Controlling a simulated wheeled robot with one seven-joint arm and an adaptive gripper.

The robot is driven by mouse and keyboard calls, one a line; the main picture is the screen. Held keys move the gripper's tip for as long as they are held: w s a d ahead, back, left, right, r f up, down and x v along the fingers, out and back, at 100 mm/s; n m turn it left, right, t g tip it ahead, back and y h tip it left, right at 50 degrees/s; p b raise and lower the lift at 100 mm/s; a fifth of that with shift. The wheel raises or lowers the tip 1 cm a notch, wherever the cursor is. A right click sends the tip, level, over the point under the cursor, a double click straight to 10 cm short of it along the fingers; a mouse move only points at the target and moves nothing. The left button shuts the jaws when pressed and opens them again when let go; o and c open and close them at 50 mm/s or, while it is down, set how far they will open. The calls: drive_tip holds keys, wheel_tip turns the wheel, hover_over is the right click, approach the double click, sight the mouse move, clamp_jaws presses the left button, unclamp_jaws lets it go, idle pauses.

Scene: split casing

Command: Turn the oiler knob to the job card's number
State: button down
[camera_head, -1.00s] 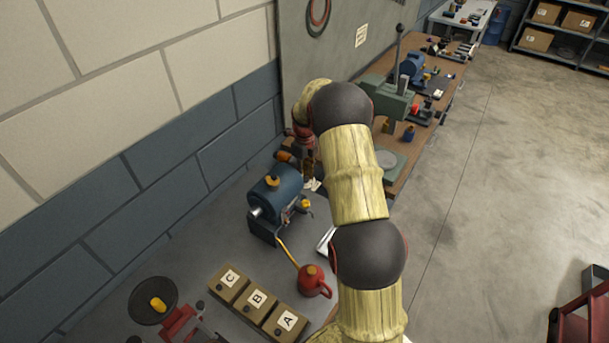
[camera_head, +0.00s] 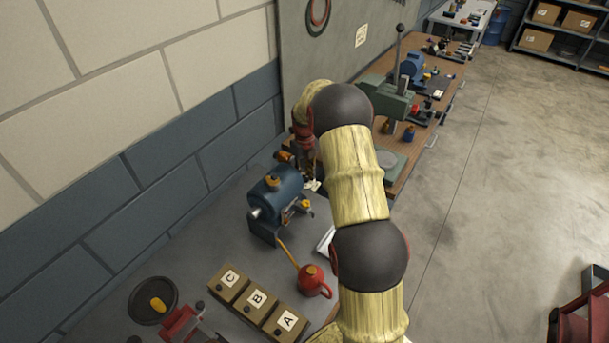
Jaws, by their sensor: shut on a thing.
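My gripper (camera_head: 310,178) is at the far end of my arm, behind the blue casing (camera_head: 277,192), and mostly hidden by the arm. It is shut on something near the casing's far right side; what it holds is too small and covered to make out. An orange part (camera_head: 284,156) shows just left of the gripper. I cannot tell whether either is the oiler knob. A white sheet or card (camera_head: 326,240) lies on the grey bench, partly behind my arm; no number on it can be read.
A red oil can (camera_head: 313,281) with a long yellow spout stands in front of the casing. Boxes marked C, B and A (camera_head: 257,301) sit at the front. A green press (camera_head: 386,100) stands behind my arm. The wall is close on the left.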

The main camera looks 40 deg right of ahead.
sight(304, 177)
drive_tip(key=c, duration=1.8)
unclamp_jaws()
drive_tip(key=shift+o, duration=0.2)
drive_tip(key=shift+r, duration=0.15)
wheel_tip(304, 177, up, 12)
